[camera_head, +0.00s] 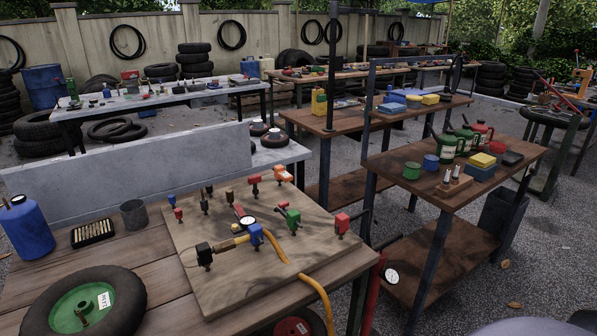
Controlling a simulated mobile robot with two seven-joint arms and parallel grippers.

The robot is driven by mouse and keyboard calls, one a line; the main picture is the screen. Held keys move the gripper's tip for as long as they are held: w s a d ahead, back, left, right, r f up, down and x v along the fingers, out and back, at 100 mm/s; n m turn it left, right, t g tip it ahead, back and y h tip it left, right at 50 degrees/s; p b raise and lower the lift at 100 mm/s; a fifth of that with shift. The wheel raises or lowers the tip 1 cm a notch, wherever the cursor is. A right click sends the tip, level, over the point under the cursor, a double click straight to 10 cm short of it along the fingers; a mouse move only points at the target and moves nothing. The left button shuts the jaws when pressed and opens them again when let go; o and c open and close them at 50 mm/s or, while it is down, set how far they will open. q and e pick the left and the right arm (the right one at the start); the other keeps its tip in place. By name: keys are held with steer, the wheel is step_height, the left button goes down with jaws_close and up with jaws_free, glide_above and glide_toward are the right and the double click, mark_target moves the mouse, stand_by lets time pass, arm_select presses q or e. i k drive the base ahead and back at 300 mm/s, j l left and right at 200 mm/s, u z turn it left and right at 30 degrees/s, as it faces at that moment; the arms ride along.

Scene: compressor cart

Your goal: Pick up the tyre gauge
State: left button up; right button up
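A small round gauge with a white dial (248,221) lies on the wooden board (215,285), on the workbench at the front left. A red and dark piece (239,210) sits right behind the dial; I cannot tell whether it is part of the gauge. A second white dial (391,276) is low beside the bench's right edge, near a red upright (372,300). I cannot tell for certain which dial is the tyre gauge. Neither of my grippers is in view.
A yellow hose (285,257) with a blue fitting (256,235) crosses the board close to the dial. Several coloured valve fittings stand around it. A green-hubbed wheel (84,303), a blue canister (27,228) and a grey cup (134,214) are left. A cluttered wooden cart (400,165) stands right.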

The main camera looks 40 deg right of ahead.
mark_target(281, 174)
steer(key=z, duration=1.1)
steer(key=u, duration=1.3)
steer(key=z, duration=1.3)
steer(key=i+l, duration=0.15)
steer(key=l, duration=0.25)
steer(key=i+l+z, duration=0.15)
steer(key=l, duration=0.2)
